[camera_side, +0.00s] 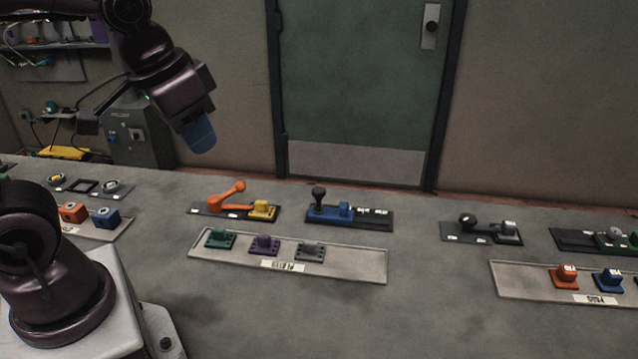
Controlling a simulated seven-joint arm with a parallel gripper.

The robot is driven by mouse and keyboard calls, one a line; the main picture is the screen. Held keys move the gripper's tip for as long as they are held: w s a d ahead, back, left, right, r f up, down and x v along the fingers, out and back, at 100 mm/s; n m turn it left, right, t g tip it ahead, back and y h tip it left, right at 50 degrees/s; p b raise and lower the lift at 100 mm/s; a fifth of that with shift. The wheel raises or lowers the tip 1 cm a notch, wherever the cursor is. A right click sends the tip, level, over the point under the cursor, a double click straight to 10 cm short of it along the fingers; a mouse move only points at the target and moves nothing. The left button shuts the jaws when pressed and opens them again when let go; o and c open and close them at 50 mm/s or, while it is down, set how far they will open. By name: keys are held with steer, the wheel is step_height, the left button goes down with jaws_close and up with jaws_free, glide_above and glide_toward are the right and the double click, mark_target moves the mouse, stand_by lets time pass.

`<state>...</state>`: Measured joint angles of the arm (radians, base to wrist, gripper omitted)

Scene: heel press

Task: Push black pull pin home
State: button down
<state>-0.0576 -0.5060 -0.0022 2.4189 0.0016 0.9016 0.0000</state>
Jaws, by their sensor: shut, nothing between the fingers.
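My gripper (200,136) hangs in the air at the upper left, above and behind the bench, with its blue fingertips pointing down. It is shut and empty, well apart from every fixture. A black round-headed knob (319,194) stands upright on a blue base beside a blue block (345,209), on a dark plate at the back middle of the bench.
An orange lever (238,187) rises beside a yellow block (262,209). A grey tray (360,273) in front carries teal, purple and grey blocks. Another tray (520,284) at right carries orange and blue blocks. Bare bench lies between the trays. A green door stands behind.

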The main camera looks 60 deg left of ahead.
steer(key=w+a+f+m+g, duration=0.1)
steer(key=w+a+f, duration=0.1)
steer(key=w, duration=0.4)
steer(key=w+a+f+g, duration=0.1)
steer(key=w+a+g, duration=0.1)
steer(key=w, duration=0.4)
steer(key=m, duration=0.9)
glide_toward(319, 190)
steer(key=shift+g, duration=0.3)
steer(key=f, duration=0.7)
steer(key=shift+w+f, duration=0.25)
steer(key=shift+w, duration=0.15)
steer(key=shift+f, duration=0.1)
steer(key=shift+a+f, duration=0.1)
steer(key=shift+f, duration=1.45)
